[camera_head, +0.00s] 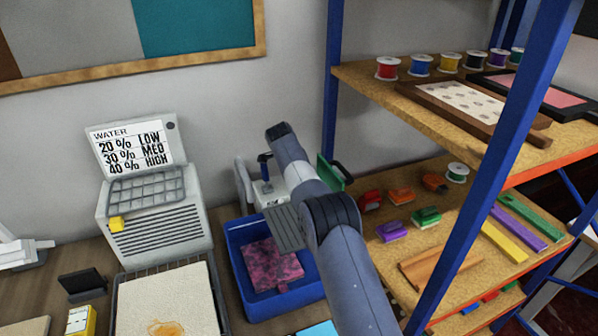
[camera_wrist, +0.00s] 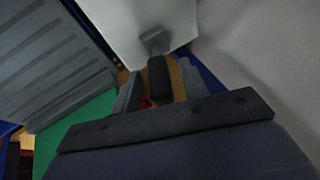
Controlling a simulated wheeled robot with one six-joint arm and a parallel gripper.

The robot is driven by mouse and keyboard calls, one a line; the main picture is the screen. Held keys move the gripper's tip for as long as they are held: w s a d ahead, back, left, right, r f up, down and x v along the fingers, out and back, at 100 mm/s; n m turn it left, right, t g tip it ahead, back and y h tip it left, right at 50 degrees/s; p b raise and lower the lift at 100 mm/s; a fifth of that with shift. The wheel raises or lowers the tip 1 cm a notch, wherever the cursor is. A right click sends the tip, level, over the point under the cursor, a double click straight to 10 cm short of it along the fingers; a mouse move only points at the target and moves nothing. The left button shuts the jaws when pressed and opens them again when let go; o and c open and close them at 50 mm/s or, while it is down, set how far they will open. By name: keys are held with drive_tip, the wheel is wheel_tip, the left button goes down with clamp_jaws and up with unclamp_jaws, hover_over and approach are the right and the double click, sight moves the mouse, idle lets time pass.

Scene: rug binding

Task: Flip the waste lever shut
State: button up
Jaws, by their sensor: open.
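In the wrist view my gripper (camera_wrist: 160,88) is open, with one grey finger on each side. A short black bar (camera_wrist: 158,78), which looks like the waste lever, stands between the fingers. A grey mount (camera_wrist: 153,40) at its far end meets a white panel (camera_wrist: 125,20). I cannot tell whether either finger touches the bar. In the head view a white box (camera_head: 272,190) stands behind the blue bin (camera_head: 236,250), with a small dark blue upright part (camera_head: 264,166) on it. I cannot tell if that part is the lever.
A grey ribbed panel (camera_wrist: 45,60) and a green surface (camera_wrist: 75,130) lie close at left in the wrist view. In the head view, a green panel with a black handle (camera_head: 338,176) stands beside my arm. A blue-framed shelf (camera_head: 333,90) with spools is at right.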

clamp_jaws()
idle(0.3)
